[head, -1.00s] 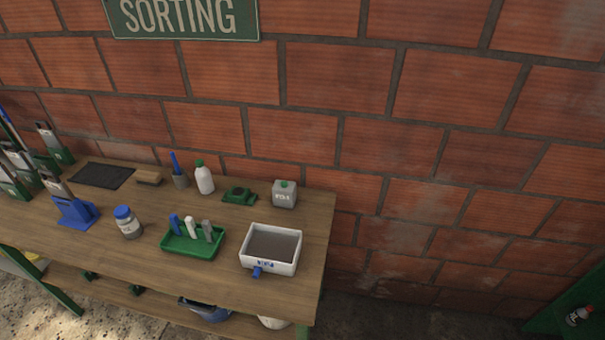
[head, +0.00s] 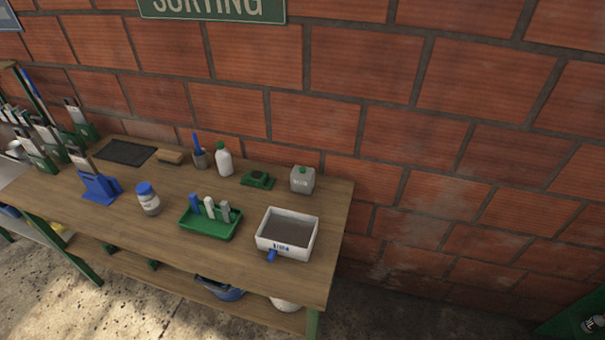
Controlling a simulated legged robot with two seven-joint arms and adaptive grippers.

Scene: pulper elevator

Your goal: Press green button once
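A small grey box with a green top (head: 302,180) stands at the back right of the wooden table; the green part may be a button, but I cannot tell for sure. A low dark green device (head: 258,180) lies to its left, and its details are too small to read. Neither of my grippers shows in the head view.
The wooden table (head: 130,210) stands against a brick wall (head: 400,130). It holds a white tray (head: 262,243), a green tray (head: 205,232) with several upright pieces, a blue-capped jar (head: 148,199), a white bottle (head: 223,160) and a blue stand (head: 99,188). Floor shows in front.

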